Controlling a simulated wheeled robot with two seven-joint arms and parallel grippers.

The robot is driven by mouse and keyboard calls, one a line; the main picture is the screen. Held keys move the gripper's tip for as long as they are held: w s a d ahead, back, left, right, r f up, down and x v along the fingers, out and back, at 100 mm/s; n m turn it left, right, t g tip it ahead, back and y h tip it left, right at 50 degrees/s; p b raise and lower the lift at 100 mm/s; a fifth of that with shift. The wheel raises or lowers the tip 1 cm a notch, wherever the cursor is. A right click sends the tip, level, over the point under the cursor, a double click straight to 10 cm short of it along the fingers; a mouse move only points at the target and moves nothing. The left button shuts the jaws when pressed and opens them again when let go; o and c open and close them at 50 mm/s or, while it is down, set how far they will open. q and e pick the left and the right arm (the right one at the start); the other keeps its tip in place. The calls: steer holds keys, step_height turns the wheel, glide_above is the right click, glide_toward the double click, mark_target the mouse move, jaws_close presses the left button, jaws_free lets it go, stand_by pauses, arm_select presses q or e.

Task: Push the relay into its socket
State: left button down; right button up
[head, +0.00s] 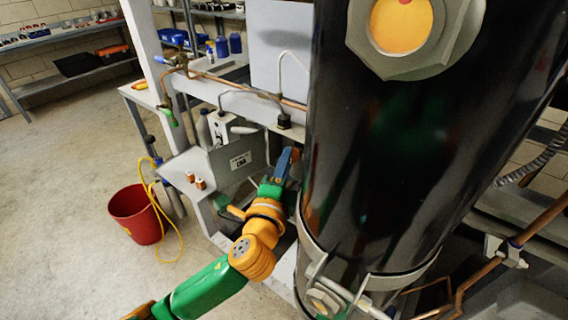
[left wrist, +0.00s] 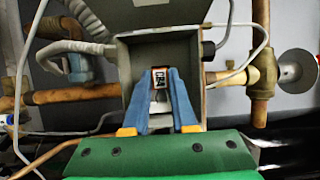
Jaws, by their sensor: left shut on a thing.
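My left gripper (head: 287,160) reaches in behind the labelled grey panel, beside the big black cylinder. In the left wrist view its two blue fingers (left wrist: 160,90) converge and are shut on a small relay (left wrist: 159,76) with orange edges and a dark-and-white label. The relay is held at the mouth of an open grey box (left wrist: 185,46). The socket itself cannot be made out; the fingers and relay cover the middle of the box. Whether the relay touches anything in the box cannot be told. My right gripper is not in view.
The black cylinder (head: 375,165) stands close to the right of my left arm. Two small orange-brown parts (head: 195,181) stand on the ledge at left. Copper pipes (left wrist: 85,94) and hoses flank the box. A red bucket (head: 135,215) stands on open floor.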

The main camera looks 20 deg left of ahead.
arm_select(q)
steer(key=shift+w+d, duration=0.25)
steer(key=shift+w, duration=0.4)
stand_by(0.8)
steer(key=shift+c, duration=1.2)
jaws_free()
steer(key=s+p, duration=0.1)
steer(key=s, duration=0.7)
steer(key=shift+d+p, duration=0.2)
steer(key=shift+p, duration=0.15)
